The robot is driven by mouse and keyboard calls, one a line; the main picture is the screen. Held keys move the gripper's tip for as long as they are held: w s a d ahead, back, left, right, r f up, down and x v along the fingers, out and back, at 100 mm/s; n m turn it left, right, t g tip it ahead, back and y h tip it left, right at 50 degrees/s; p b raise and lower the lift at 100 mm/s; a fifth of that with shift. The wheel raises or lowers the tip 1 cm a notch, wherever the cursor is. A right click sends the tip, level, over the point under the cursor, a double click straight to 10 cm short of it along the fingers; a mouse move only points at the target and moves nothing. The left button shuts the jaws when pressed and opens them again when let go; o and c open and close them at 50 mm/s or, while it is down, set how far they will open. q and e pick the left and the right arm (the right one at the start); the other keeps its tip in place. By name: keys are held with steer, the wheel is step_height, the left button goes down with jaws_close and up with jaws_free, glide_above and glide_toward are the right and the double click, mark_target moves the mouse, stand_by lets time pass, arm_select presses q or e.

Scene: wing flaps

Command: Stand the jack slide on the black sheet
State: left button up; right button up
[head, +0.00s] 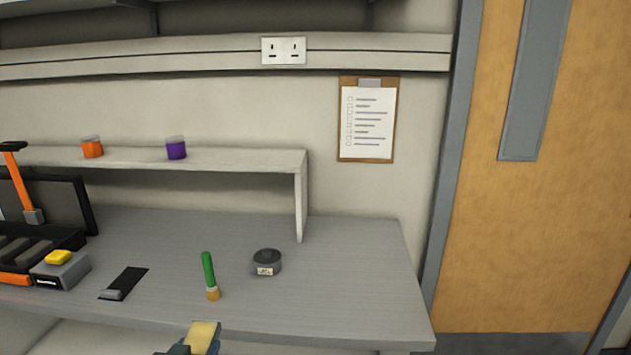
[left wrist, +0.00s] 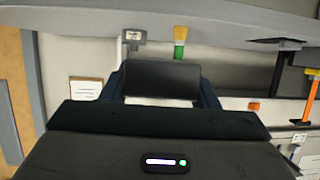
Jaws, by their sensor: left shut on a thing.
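My left gripper (head: 190,348) is at the bottom edge of the head view, in front of the bench. It is shut on a block that I take for the jack slide (head: 204,335), pale yellow on the side seen there. In the left wrist view the held piece (left wrist: 162,79) looks dark and sits between the two fingers. The black sheet (head: 129,278) lies flat on the bench, farther back and to the left of the gripper. A small grey block (head: 111,295) is at its front end. My right gripper is not in view.
A grey box with a yellow top (head: 60,270) is close on the sheet's left. A raised shelf (head: 240,160) spans the back. The right of the bench (head: 350,280) is clear.

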mark_target(210, 345)
arm_select(q)
steer(key=shift+s+d+r, duration=0.1)
steer(key=shift+d+r, duration=0.45)
steer(key=shift+d, duration=0.25)
steer(key=shift+d+r, duration=0.5)
steer(key=shift+d, duration=0.3)
steer(key=shift+f, duration=0.1)
